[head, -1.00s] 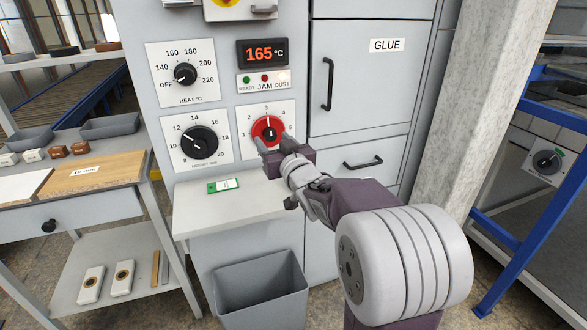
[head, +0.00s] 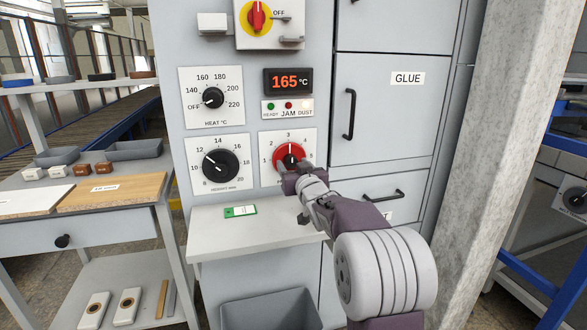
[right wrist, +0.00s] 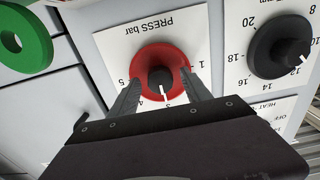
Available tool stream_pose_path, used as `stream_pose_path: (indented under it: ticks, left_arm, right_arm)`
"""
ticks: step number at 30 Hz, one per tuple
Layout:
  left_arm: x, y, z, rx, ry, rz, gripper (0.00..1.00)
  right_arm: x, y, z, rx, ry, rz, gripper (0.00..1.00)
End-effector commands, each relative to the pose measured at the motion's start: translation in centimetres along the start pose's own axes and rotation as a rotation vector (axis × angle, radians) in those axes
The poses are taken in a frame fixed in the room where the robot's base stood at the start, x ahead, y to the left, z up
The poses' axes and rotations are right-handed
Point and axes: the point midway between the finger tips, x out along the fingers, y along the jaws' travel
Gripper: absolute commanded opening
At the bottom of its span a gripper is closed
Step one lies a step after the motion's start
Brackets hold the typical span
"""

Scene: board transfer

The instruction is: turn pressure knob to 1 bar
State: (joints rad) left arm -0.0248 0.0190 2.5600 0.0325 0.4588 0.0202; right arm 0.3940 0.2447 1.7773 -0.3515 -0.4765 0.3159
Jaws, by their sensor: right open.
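The pressure knob (head: 290,157) is a red disc with a black centre grip and a white pointer, on a white plate numbered 1 to 5. Its pointer stands at about 3. In the right wrist view the knob (right wrist: 160,76) appears upside down, with "PRESS bar" on its plate. My right gripper (head: 297,176) is in front of the knob's lower part in the head view. In the wrist view its open fingers (right wrist: 163,92) lie either side of the black centre; I cannot tell whether they touch it. My left gripper is not in view.
The height knob (head: 220,166) is close left of the pressure knob, and the heat knob (head: 213,98) is above that. A shelf (head: 245,236) with a green-edged tag juts out below. A drawer handle (head: 384,196) is to the right. A grey bin (head: 270,311) stands below.

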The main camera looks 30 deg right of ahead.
Motion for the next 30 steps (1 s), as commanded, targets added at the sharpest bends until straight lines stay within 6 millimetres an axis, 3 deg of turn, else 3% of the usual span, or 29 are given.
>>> stream_pose_path:
  ticks: [5, 12, 22, 30]
  left_arm:
    - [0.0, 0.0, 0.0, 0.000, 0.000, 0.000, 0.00]
    - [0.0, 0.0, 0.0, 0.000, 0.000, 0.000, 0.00]
    - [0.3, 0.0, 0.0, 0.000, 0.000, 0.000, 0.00]
    - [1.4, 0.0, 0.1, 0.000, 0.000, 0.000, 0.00]
  right_arm:
    - [0.0, 0.0, 0.0, 0.000, 0.000, 0.000, 0.56]
    - [0.0, 0.0, 0.0, 0.000, 0.000, 0.000, 0.00]
    - [0.0, 0.0, 0.1, -0.051, 0.000, 0.000, 0.00]
    - [0.0, 0.1, 0.2, -0.239, 0.001, 0.000, 0.00]
